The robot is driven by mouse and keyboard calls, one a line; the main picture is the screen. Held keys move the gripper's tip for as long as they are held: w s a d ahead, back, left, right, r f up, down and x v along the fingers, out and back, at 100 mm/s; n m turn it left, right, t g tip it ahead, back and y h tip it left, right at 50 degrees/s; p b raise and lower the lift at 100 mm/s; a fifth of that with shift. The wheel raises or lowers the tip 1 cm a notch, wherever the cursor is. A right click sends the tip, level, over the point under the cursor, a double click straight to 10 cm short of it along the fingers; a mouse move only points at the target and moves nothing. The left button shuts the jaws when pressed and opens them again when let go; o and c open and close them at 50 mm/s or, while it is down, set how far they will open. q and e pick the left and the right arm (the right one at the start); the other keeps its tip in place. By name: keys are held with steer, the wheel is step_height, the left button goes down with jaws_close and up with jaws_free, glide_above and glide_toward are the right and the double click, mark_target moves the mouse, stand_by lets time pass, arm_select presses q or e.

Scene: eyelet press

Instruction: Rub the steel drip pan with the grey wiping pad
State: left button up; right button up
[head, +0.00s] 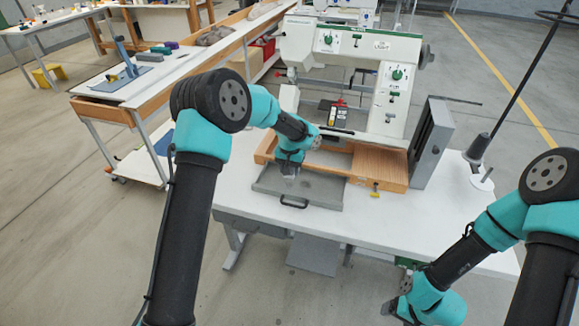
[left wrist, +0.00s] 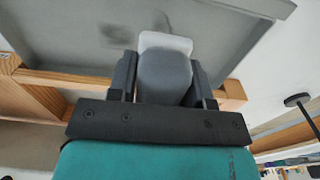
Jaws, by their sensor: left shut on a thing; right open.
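The steel drip pan (head: 325,191) lies on the white table in front of the machine, its dark handle at the front edge. In the left wrist view the pan (left wrist: 215,32) fills the upper part and has dark smudges left of the pad. My left gripper (head: 289,167) is over the pan's left half. It is shut on the grey wiping pad (left wrist: 164,72), whose paler far end is close to the pan's surface; I cannot tell whether they touch. My right gripper (head: 393,305) is open, low in front of the table, far from the pan.
A wooden frame (head: 378,166) borders the pan at the back and right. The white-green machine (head: 352,45) rises behind it. A grey upright box (head: 431,143) and a thread stand (head: 478,150) are at the right. The table's front right (head: 420,220) is clear.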

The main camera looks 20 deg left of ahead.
mark_target(290, 184)
arm_select(q)
steer(key=shift+f, duration=3.3)
steer(key=d, duration=0.3)
steer(key=shift+d+r, duration=0.1)
steer(key=shift+d, duration=0.5)
steer(key=shift+a+r, duration=0.15)
steer(key=shift+a, duration=1.05)
steer(key=shift+a+r, duration=0.1)
steer(key=shift+a, duration=0.65)
steer(key=shift+w+a, duration=0.15)
steer(key=shift+a, duration=0.15)
steer(key=d, duration=0.2)
steer(key=shift+d+f, duration=0.25)
steer(key=shift+d, duration=0.1)
steer(key=shift+d+r, duration=0.1)
steer(key=shift+d, duration=1)
steer(key=shift+a, duration=2.35)
steer(key=shift+r, duration=3.85)
